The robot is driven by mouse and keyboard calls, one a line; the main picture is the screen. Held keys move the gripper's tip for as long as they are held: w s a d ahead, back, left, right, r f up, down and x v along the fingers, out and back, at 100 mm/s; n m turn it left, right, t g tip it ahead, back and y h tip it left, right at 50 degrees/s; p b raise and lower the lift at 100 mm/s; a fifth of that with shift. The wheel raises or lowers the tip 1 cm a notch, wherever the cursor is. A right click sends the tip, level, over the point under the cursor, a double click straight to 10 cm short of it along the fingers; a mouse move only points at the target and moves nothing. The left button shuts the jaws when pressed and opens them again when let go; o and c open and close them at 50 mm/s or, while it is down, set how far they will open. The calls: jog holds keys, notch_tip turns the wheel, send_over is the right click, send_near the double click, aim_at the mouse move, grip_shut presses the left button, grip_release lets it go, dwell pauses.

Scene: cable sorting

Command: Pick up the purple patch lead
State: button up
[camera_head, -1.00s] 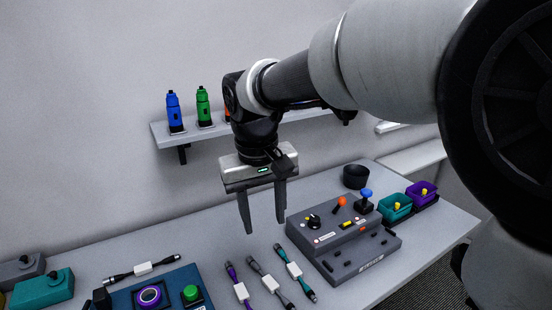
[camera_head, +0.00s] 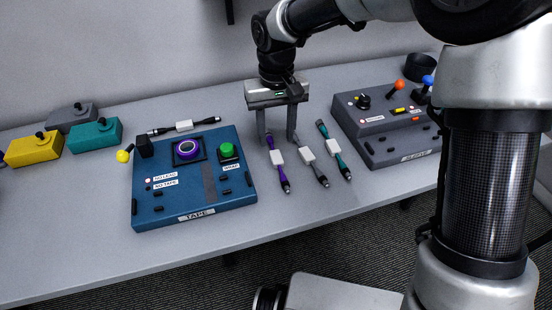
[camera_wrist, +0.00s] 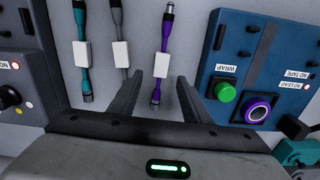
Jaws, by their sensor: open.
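The purple patch lead (camera_head: 281,171) has a white label in its middle and dark plugs at its ends. It lies on the table just right of the blue TAPE box. My gripper (camera_head: 277,141) is open and empty over the lead's far end. In the wrist view the purple lead (camera_wrist: 164,36) runs between the two fingers of my gripper (camera_wrist: 160,78), touching neither as far as I can see. The exact height of the fingertips above the table is hard to tell.
A grey lead (camera_head: 313,165) and a teal lead (camera_head: 334,144) lie close to the right. The blue TAPE box (camera_head: 170,205) stands left, the grey control box (camera_head: 372,145) right. A black lead (camera_head: 160,131) lies behind the TAPE box. The table front is clear.

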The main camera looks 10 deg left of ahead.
aim_at(277, 157)
jog(key=f, duration=0.2)
jog(key=f+b, duration=0.1)
jog(key=f, duration=0.2)
jog(key=shift+s+d+f, duration=0.15)
jog(key=shift+s+f, duration=0.25)
grip_shut()
